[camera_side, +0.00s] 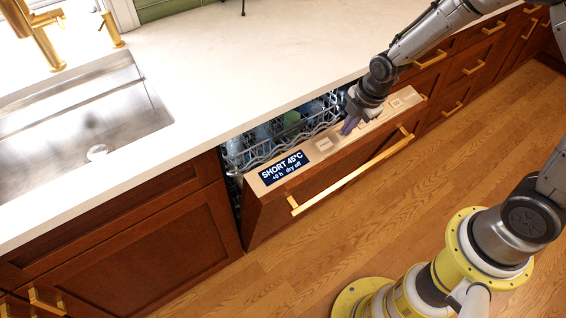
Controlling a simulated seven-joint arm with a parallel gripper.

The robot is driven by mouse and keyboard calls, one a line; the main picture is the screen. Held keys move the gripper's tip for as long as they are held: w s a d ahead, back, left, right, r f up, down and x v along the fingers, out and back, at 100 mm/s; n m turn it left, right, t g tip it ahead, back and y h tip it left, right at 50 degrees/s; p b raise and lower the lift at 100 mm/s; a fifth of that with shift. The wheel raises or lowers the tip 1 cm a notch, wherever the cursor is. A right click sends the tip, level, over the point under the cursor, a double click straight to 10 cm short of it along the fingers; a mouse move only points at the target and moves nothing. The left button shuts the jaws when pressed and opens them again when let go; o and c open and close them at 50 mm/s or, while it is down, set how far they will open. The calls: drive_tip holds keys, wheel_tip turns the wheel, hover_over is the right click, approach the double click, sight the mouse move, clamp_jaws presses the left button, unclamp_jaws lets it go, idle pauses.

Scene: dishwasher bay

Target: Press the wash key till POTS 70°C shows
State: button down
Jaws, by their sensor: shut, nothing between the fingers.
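The dishwasher door (330,178) is tilted partly open, with its control strip along the top edge. The display (283,167) at the left end of the strip reads "SHORT 45°C", with "+0 h dry off" below. A pale key (324,145) sits right of the display, and another pale key (396,103) is near the right end; their labels are too small to read. My gripper (347,127) is shut and empty, fingers pointing down at the strip between these two keys. It hides part of the strip, and I cannot tell whether the fingertips touch it.
A wire rack (262,152) with dishes shows behind the door. The white countertop (240,70) overhangs it. A gold handle (350,178) crosses the door front. A sink (90,115) lies left; the wooden floor (330,245) in front is partly clear.

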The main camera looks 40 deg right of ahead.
drive_tip(key=shift+f, duration=0.25)
idle(0.4)
drive_tip(key=shift+v, duration=3)
drive_tip(key=shift+w+r, duration=0.1)
drive_tip(key=s+r+m+t, duration=0.2)
drive_tip(key=s+r, duration=0.1)
drive_tip(key=r, duration=0.5)
drive_tip(key=s+r+m+t, duration=0.1)
drive_tip(key=s+r+t, duration=0.15)
drive_tip(key=r, duration=0.65)
drive_tip(key=s+m+g, duration=0.2)
drive_tip(key=s+m, duration=1.3)
drive_tip(key=s, duration=0.2)
drive_tip(key=shift+d+f, duration=0.4)
